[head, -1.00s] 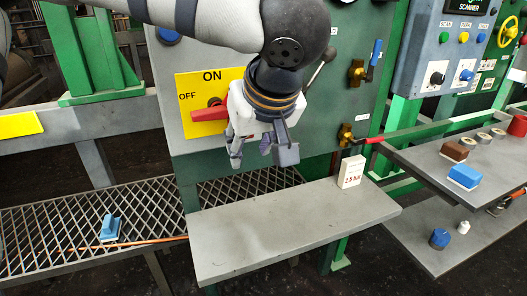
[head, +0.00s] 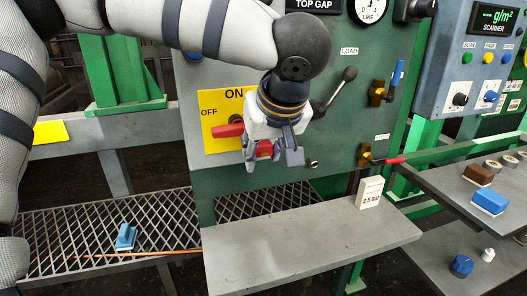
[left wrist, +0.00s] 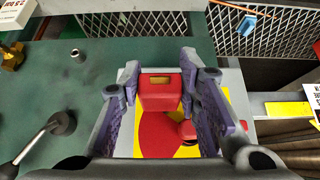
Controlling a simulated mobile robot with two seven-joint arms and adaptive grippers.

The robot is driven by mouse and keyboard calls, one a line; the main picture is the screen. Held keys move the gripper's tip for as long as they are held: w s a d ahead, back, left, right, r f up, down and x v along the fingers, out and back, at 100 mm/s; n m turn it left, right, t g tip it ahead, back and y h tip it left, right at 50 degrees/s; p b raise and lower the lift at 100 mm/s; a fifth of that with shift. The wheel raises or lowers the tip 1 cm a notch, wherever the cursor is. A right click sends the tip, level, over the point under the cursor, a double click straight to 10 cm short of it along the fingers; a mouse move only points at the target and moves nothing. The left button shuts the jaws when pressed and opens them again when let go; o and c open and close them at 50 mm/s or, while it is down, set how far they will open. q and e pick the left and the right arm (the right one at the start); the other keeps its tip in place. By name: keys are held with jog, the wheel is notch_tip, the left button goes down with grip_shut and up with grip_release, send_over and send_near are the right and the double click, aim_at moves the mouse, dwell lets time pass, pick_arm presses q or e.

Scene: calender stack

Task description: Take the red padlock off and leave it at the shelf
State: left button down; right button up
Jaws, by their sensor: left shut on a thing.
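My left gripper (head: 270,158) is shut on the red padlock (head: 264,150) in front of the green panel, just right of and below the yellow ON/OFF plate (head: 222,108). In the left wrist view the padlock (left wrist: 160,92) shows as a red block between the purple finger pads (left wrist: 178,92). The red switch handle (head: 228,131) lies left of the gripper. The padlock's shackle is hidden, so I cannot tell whether it is still through the switch. The grey shelf (head: 310,245) lies below the gripper. My right gripper is not in view.
A white card block (head: 370,193) stands at the shelf's back right; the rest of its top is clear. A black-knobbed lever (head: 338,88) and brass valves (head: 378,93) stick out right of the gripper. A blue object (head: 126,236) lies on the grating at left.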

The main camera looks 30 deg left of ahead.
pick_arm(q)
jog(key=shift+s+d, duration=0.1)
jog(key=shift+d, duration=0.1)
jog(key=shift+s+d, duration=1.4)
jog(key=shift+d, duration=0.15)
